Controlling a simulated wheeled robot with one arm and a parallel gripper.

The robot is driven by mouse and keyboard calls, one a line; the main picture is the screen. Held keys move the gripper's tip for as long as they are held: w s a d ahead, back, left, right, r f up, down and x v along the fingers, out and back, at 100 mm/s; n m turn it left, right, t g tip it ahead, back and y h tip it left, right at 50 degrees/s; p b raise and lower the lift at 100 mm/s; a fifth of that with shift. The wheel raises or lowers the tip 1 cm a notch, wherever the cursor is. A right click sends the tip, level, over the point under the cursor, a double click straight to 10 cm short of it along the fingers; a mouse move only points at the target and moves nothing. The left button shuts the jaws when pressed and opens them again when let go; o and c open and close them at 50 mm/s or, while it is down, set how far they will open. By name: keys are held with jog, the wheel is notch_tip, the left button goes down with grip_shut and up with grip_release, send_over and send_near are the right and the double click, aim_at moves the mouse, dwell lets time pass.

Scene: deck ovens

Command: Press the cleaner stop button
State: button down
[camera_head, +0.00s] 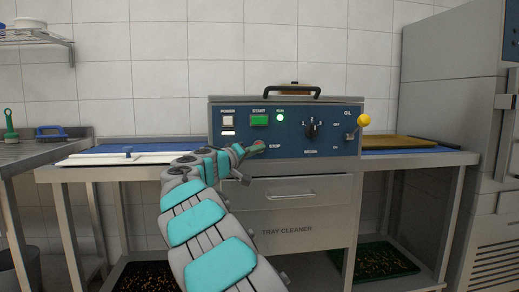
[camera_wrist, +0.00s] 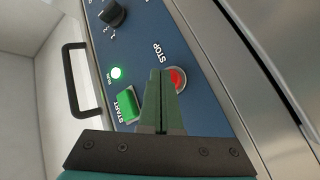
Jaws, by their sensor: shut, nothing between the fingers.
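The tray cleaner (camera_head: 299,205) stands in the middle with a blue control panel (camera_head: 350,144). Its red stop button (camera_wrist: 178,80) shows in the wrist view just right of my fingertips, under the word STOP. The green start button (camera_head: 259,119) sits above it in the head view and left of my fingers in the wrist view (camera_wrist: 126,106). The run lamp (camera_head: 280,117) glows green. My gripper (camera_head: 250,149) is shut and empty, its tips close to the stop button; it also shows in the wrist view (camera_wrist: 161,73). I cannot tell whether the tips touch the button. In the head view my gripper mostly hides it.
A black dial (camera_head: 311,130), a white power switch (camera_head: 228,122) and a yellow-knobbed oil lever (camera_head: 362,122) share the panel. A lid handle (camera_head: 291,89) is on top. Side tables flank the machine, with a brown tray (camera_head: 401,142) at right. A tall steel cabinet (camera_head: 450,90) stands far right.

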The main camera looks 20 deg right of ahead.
jog(key=shift+w+d, duration=0.15)
jog(key=shift+w, duration=0.3)
dwell(0.7)
dwell(0.4)
jog(key=shift+s+a+b, duration=0.25)
jog(key=shift+s+b, duration=0.5)
jog(key=shift+s, duration=0.15)
jog(key=s+b, duration=0.1)
jog(key=s, duration=0.1)
jog(key=s+a+b, duration=0.1)
jog(key=s+b, duration=0.1)
jog(key=shift+s+a, duration=0.2)
jog(key=shift+s, duration=0.15)
dwell(0.4)
